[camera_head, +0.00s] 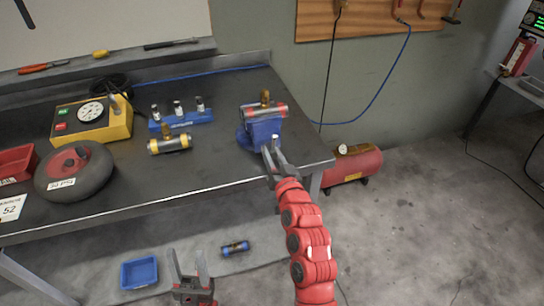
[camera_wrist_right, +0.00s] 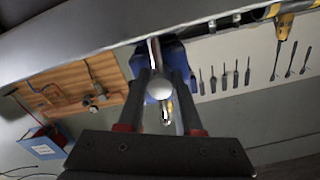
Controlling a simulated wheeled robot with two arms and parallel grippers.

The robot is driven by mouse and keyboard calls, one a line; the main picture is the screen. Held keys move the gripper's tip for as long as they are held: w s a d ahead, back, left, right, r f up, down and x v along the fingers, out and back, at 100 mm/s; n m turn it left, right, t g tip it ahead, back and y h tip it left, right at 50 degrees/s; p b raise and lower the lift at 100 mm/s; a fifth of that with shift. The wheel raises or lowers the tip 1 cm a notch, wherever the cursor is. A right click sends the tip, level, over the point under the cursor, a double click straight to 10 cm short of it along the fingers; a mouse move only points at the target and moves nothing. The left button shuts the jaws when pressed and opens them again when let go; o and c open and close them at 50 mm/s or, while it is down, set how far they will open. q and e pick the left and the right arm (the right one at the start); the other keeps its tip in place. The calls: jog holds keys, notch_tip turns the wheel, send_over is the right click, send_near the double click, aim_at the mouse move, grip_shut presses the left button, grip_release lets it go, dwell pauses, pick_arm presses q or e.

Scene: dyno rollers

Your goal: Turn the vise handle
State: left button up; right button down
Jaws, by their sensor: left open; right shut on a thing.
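The blue vise (camera_head: 260,130) stands at the right front corner of the dark workbench. A red-and-grey cylinder (camera_head: 265,110) with a brass fitting sits in its jaws. My right gripper (camera_head: 271,158) is at the vise's front, its fingers pointing at it. In the right wrist view the metal vise handle (camera_wrist_right: 154,52) runs between my right fingers (camera_wrist_right: 162,78), past the round end of the screw (camera_wrist_right: 159,89), and the gripper is shut on it. The handle is mostly hidden in the head view. My left gripper (camera_head: 190,268) is open and empty, low in front of the bench.
On the bench are a yellow gauge box (camera_head: 92,120), a wheel (camera_head: 74,170), a blue rack (camera_head: 181,118) and a yellow-ended cylinder (camera_head: 170,144). A blue tray (camera_head: 139,272) and a dark cylinder (camera_head: 235,247) lie lower down. A red tank (camera_head: 352,166) stands right of the bench.

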jog(key=shift+f, duration=0.2)
dwell(0.4)
jog(key=c, duration=0.6)
grip_release()
jog(key=shift+r, duration=0.15)
jog(key=shift+s, duration=0.15)
jog(key=p+v, duration=0.2)
jog(key=v, duration=1.5)
jog(key=shift+s+d+r+p, duration=0.1)
jog(key=shift+p, duration=0.2)
jog(key=shift+d, duration=0.1)
